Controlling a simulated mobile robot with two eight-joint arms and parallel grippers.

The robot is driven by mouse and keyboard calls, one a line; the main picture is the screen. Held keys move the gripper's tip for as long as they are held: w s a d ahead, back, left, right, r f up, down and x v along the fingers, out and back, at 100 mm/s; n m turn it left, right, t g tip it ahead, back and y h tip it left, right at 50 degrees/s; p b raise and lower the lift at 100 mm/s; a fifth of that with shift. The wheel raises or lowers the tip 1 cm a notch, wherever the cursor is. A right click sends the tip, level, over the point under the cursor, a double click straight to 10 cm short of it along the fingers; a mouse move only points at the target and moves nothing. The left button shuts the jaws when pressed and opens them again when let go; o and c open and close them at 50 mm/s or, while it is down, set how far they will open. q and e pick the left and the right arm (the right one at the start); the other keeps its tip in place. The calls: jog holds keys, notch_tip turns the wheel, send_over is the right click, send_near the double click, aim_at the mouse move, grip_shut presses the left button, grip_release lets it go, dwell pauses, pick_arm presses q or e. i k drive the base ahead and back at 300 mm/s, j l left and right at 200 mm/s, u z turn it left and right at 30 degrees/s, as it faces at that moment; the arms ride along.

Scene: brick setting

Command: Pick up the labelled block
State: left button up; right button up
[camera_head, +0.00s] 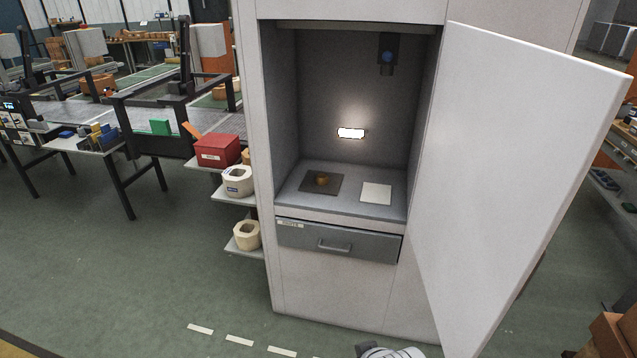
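A red box (218,150) with a small white label stands on the side shelf left of the cabinet. A green block (160,127) lies on the table at the left; no label shows on it. Neither of my grippers can be made out; only a grey and white part, perhaps mine, shows at the bottom edge.
The cabinet door (515,160) stands wide open to the right. A white square pad (376,194) lies beside the dark pad, above a shut drawer (335,243). Cream ring-shaped pieces (238,192) sit on side shelves. Open green floor (130,270) lies at the front left.

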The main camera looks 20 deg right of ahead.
aim_at(238, 180)
jog(key=i+j, duration=0.2)
jog(key=i, duration=0.3)
jog(key=i+j, duration=0.2)
jog(key=i, duration=0.3)
jog(key=i+j, duration=0.25)
jog(key=i, duration=0.25)
jog(key=i+j, duration=0.2)
jog(key=i, duration=0.25)
jog(key=i+j, duration=0.2)
jog(key=i, duration=0.3)
jog(key=i+j, duration=0.2)
jog(key=i, duration=0.3)
jog(key=j+u, duration=0.05)
